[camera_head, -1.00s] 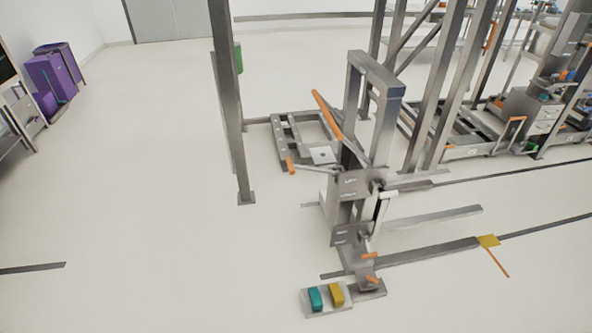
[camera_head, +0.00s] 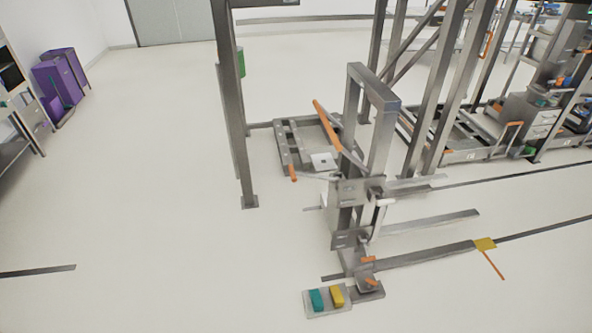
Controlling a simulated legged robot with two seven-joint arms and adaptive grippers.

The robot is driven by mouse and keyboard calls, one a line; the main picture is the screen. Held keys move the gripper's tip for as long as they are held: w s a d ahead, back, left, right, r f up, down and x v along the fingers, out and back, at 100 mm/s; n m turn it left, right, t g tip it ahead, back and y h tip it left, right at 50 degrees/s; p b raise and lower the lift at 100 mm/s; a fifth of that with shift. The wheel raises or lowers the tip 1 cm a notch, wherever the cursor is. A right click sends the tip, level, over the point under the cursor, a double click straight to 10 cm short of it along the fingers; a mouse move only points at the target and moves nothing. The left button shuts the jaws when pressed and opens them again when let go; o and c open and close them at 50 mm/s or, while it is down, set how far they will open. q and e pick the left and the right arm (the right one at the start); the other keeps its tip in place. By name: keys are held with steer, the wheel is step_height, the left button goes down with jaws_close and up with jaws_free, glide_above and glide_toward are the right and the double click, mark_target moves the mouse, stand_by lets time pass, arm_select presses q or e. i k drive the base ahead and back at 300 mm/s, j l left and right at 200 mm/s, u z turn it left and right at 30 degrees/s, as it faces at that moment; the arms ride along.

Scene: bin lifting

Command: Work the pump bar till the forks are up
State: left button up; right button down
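A grey lifter with an upright frame (camera_head: 387,100) stands right of the picture's middle. A long bar with an orange grip (camera_head: 327,125) slants up to the left from it. A thinner lever with an orange end (camera_head: 292,173) sticks out to its left. I cannot tell for certain which of these is the pump bar. Two long flat grey bars, which look like the forks (camera_head: 430,222), reach right from the lifter, low over the floor. A plate at its foot carries a teal pedal (camera_head: 316,300) and a yellow pedal (camera_head: 337,296). Neither of my grippers is in view.
A grey post (camera_head: 236,130) stands left of the lifter. A low grey frame (camera_head: 290,145) lies behind it. Racks (camera_head: 550,90) fill the right side. Purple bins (camera_head: 58,82) stand at the far left. The floor at the left and front is clear.

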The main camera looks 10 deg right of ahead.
mark_target(294, 173)
steer(key=i+j, duration=0.25)
steer(key=i, duration=0.2)
steer(key=i+j, duration=0.2)
steer(key=i, duration=0.2)
steer(key=i+j, duration=0.25)
steer(key=i, duration=0.2)
steer(key=i+j, duration=0.25)
steer(key=i, duration=0.2)
steer(key=i+j, duration=0.2)
steer(key=i, duration=0.2)
